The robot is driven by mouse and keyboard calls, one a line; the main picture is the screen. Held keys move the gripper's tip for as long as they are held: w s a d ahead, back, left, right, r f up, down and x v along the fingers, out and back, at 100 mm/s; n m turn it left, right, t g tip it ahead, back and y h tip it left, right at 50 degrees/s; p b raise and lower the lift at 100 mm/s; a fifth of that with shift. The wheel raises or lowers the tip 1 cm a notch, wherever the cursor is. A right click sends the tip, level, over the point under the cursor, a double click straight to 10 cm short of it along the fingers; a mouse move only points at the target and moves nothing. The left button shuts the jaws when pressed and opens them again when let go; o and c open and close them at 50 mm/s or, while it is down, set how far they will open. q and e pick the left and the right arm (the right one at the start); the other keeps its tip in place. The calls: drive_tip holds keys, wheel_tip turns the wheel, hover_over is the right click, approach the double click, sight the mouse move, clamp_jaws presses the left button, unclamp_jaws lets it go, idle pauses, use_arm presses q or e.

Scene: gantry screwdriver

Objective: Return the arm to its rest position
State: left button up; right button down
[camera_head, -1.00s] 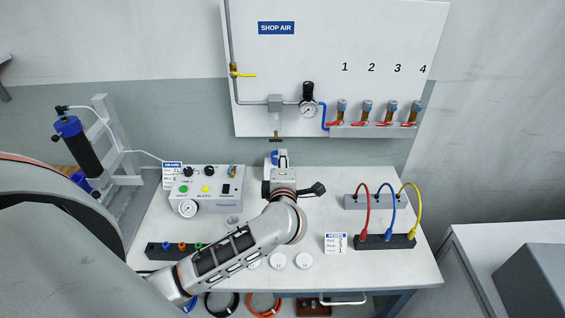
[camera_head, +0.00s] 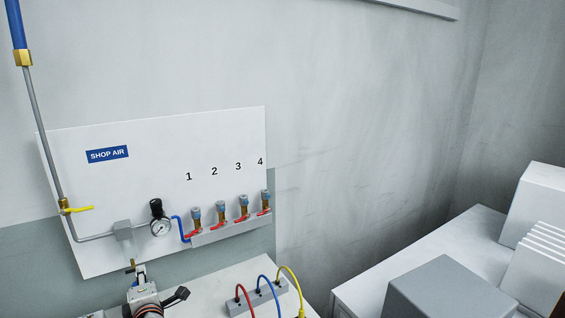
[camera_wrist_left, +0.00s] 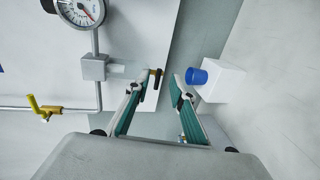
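My left gripper (camera_head: 139,273) shows at the bottom left of the head view, with only the end of its arm in the picture. It is just below the brass-coloured outlet (camera_head: 130,265) on the shop air panel (camera_head: 90,220). In the left wrist view my left gripper (camera_wrist_left: 157,86) has its two teal-padded fingers apart. The outlet's dark and brass end (camera_wrist_left: 153,79) shows between the fingertips, and I cannot tell how far behind them it is. I see nothing clamped. My right gripper is in neither view.
A pressure gauge (camera_head: 160,227), yellow valve handle (camera_head: 80,209) and several numbered red-handled valves (camera_head: 220,222) are on the panel. A grey block with coloured hoses (camera_head: 257,298) stands on the bench. A blue cylinder (camera_wrist_left: 197,76) by a white block is right of the fingers.

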use_arm(q)
drive_tip(key=x, duration=0.4)
drive_tip(key=shift+w+a, duration=0.1)
idle(0.3)
